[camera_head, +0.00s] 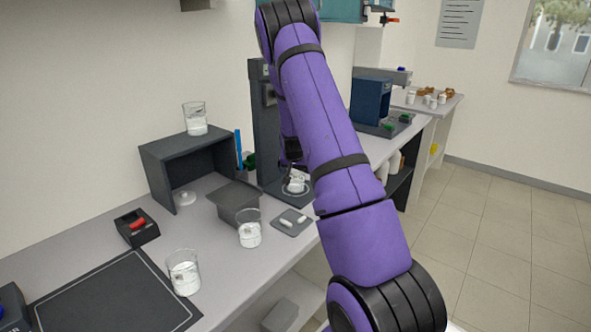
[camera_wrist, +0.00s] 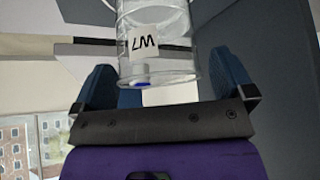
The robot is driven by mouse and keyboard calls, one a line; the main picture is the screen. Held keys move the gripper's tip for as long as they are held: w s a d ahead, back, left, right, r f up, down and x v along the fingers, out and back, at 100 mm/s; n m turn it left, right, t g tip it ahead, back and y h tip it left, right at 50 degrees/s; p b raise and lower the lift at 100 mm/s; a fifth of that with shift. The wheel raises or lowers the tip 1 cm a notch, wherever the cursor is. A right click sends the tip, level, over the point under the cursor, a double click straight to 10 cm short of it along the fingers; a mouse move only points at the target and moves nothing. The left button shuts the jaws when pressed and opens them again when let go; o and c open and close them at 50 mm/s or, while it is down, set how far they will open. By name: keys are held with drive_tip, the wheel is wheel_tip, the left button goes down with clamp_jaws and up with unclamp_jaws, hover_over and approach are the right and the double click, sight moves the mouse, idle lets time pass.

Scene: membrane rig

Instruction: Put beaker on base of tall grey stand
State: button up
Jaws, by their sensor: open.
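The tall grey stand (camera_head: 265,125) is a dark upright column on the bench, partly behind my purple arm. A clear beaker (camera_head: 297,182) shows low in front of the column, at the stand's base (camera_head: 301,201). My arm covers part of both, and I cannot tell whether the beaker fully rests there. In the wrist view a clear beaker (camera_wrist: 160,45) with a white, dark-lettered label is between the fingers of my gripper (camera_wrist: 165,80). The jaws are open, one blue finger on each side. In the head view the gripper is mostly hidden by my arm.
Other beakers with white contents stand on the dark shelf box (camera_head: 195,130) and on the bench, at the front (camera_head: 184,284) and near the middle (camera_head: 249,240). A small grey tray (camera_head: 292,222) with white pieces lies before the stand. A black mat (camera_head: 110,298) fills the front left.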

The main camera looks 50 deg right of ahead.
drive_tip(key=s+a+r+n+y, duration=0.1)
drive_tip(key=s+a+r+n, duration=0.1)
drive_tip(key=s+a+r, duration=0.5)
drive_tip(key=s+a+r+n+t+y, duration=0.1)
drive_tip(key=s+a+r+y, duration=0.15)
drive_tip(key=a+r, duration=0.9)
drive_tip(key=s+a+r+n+y, duration=0.1)
drive_tip(key=s+a+r+n, duration=0.1)
drive_tip(key=s+a+r, duration=0.5)
drive_tip(key=s+a+r+n, duration=0.2)
drive_tip(key=s+a, duration=0.5)
drive_tip(key=s, duration=0.2)
drive_tip(key=s+a+r+n, duration=0.3)
drive_tip(key=s+a, duration=0.5)
drive_tip(key=s, duration=0.1)
drive_tip(key=shift+s+a+r+y, duration=0.15)
drive_tip(key=shift+s+a+y, duration=0.15)
drive_tip(key=shift+y, duration=0.05)
